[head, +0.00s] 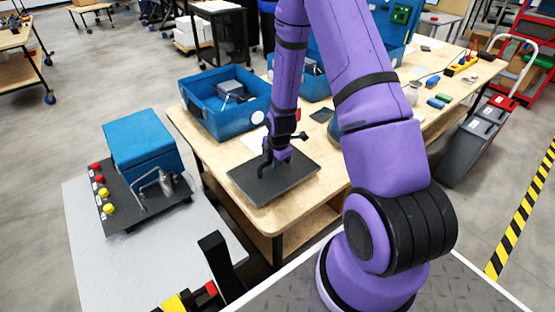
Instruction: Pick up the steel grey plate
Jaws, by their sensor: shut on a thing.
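The steel grey plate (258,186) is a dark, flat rectangle at the near left corner of the wooden table (325,164). My gripper (275,160) points down over the middle of the plate and is shut on it, seemingly by a small raised part that is mostly hidden by the fingers. The plate looks level. I cannot tell whether it rests on the table or hangs just above it.
A blue bin (223,121) with a grey part stands behind the plate. A blue box unit (139,140) on a dark base with red and yellow buttons stands on a light grey surface at left. Small green and blue parts (436,102) lie at the table's far right.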

